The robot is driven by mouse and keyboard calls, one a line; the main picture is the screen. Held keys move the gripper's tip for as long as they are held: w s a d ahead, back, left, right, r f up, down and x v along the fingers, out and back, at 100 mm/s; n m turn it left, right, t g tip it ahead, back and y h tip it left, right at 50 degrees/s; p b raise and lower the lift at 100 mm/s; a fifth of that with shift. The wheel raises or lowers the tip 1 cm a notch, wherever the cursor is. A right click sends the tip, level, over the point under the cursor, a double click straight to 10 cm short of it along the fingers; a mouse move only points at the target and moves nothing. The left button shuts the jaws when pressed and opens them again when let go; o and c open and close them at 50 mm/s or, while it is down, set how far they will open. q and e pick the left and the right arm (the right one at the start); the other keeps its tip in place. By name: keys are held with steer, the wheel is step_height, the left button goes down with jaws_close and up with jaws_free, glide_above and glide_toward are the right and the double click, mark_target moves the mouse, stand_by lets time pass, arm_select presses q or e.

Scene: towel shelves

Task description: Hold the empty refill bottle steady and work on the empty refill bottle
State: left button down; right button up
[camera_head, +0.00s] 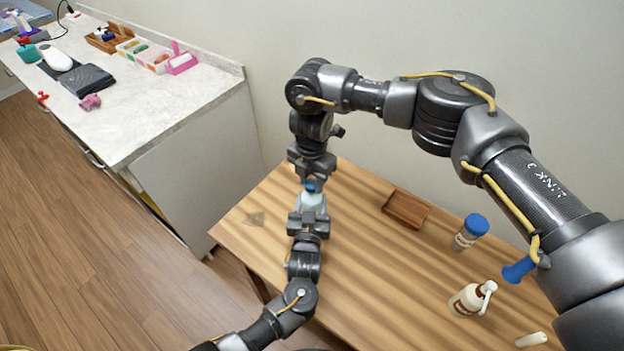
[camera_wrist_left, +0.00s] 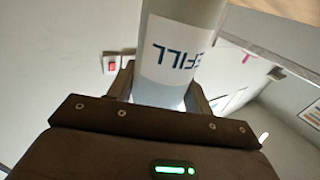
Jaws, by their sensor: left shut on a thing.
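The refill bottle (camera_head: 313,203) is pale and translucent, with a blue cap (camera_head: 310,186) at its top. My left gripper (camera_head: 309,216) is shut on its body and holds it roughly upright over the table's left part. In the left wrist view, the bottle (camera_wrist_left: 182,50) stands between the fingers, its white label showing dark letters ending in "FILL". My right gripper (camera_head: 311,178) comes down from above, with its fingertips at the blue cap. Whether its fingers are shut on the cap cannot be told. The right gripper does not show in the left wrist view.
On the wooden table (camera_head: 350,290) are a small brown tray (camera_head: 407,208), a blue-lidded container (camera_head: 470,232), a blue funnel-like piece (camera_head: 517,270), a cream pump bottle (camera_head: 471,299) and a small white piece (camera_head: 531,340). The table's middle is clear. A cluttered counter (camera_head: 150,105) stands left.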

steer(key=o, duration=0.4)
step_height(320, 180, up, 12)
stand_by(0.5)
arm_select(q)
steer(key=c, duration=0.5)
jaws_free()
steer(key=shift+s, duration=0.1)
steer(key=s, duration=0.3)
steer(key=s+b, duration=0.1)
steer(key=s, duration=0.3)
steer(key=s+a+b, duration=0.1)
steer(key=s, duration=0.2)
steer(key=shift+s, duration=0.3)
arm_select(e)
step_height(320, 180, down, 2)
